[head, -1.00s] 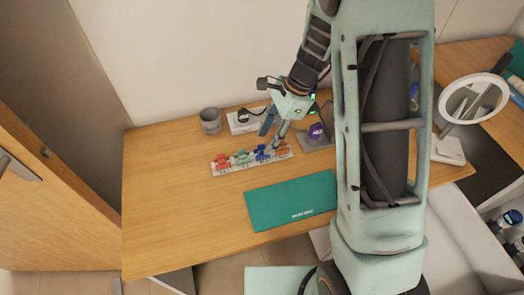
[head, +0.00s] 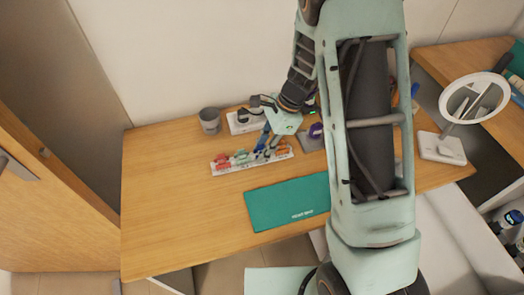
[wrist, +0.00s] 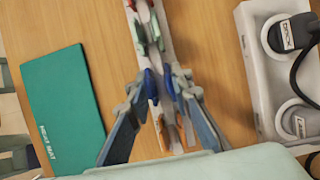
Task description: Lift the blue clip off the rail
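The white rail (head: 225,170) lies on the wooden desk and carries a row of coloured clips. The blue clip (head: 259,151) sits on it between a green clip (head: 241,157) and an orange clip. In the wrist view the blue clip (wrist: 150,86) shows as blue parts on both sides of the rail (wrist: 166,42). My gripper (wrist: 161,80) is open, one finger on each side of the rail at the blue clip. The fingertips are very close to the blue parts; contact cannot be told. In the head view my gripper (head: 265,143) partly hides the clip.
A red clip (head: 222,163) is at the rail's left end. A teal mat (head: 285,204) lies in front. A grey cup (head: 210,120) and a white charger block (wrist: 250,40) with a dark cable stand behind. The desk's left part is clear.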

